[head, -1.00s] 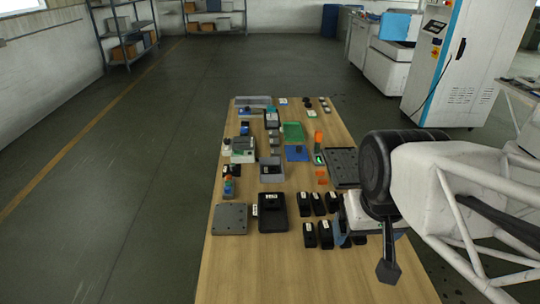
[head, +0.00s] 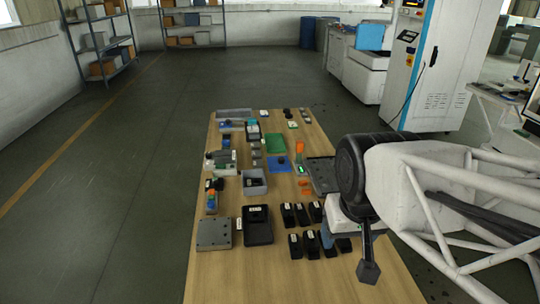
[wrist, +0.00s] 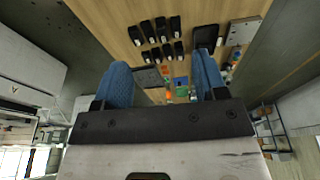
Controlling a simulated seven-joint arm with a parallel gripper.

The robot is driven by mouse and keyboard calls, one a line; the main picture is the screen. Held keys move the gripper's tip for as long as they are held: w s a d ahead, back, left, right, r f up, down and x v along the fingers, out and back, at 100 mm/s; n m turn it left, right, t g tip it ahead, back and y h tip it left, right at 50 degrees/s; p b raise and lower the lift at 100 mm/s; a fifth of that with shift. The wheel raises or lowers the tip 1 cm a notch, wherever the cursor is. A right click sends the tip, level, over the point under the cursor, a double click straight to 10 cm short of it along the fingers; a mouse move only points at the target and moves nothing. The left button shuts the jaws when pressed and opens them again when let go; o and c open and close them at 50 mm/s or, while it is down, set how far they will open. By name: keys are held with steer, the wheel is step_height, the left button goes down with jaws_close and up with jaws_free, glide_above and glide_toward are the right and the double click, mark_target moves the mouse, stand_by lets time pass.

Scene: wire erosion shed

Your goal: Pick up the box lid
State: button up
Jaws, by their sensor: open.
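I cannot tell for sure which piece is the box lid. A small open-topped grey box (head: 254,183) stands mid-table with dark items inside, and small grey pieces (head: 257,162) lie just behind it. A flat grey plate (head: 213,234) lies at the front left, also in the wrist view (wrist: 243,31). My gripper (head: 335,238) is above the table's right front, partly hidden by my arm in the head view. In the wrist view its two blue fingers (wrist: 163,80) are wide apart with nothing held between them.
Several black blocks (head: 295,246) stand in rows near my gripper. A black case (head: 257,225) lies left of them. A dark plate (head: 322,176), a green tray (head: 275,143) and a blue mat (head: 279,164) lie farther back. The table's front left (head: 235,280) is bare.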

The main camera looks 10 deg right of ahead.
steer(key=w+r+m, duration=0.3)
steer(key=w, duration=0.7)
steer(key=w+r+m, duration=0.2)
steer(key=w, duration=0.8)
steer(key=m+g, duration=0.3)
steer(key=m, duration=1.4)
glide_above(281, 158)
steer(key=f, duration=3)
steer(key=shift+s+a+f, duration=0.1)
steer(key=shift+s+f, duration=0.15)
steer(key=shift+s, duration=0.1)
steer(key=shift+w+f+m, duration=0.35)
steer(key=shift+f+m, duration=0.05)
steer(key=shift+f, duration=0.05)
steer(key=shift+f, duration=0.15)
steer(key=shift+f, duration=1.15)
steer(key=shift+f, duration=0.1)
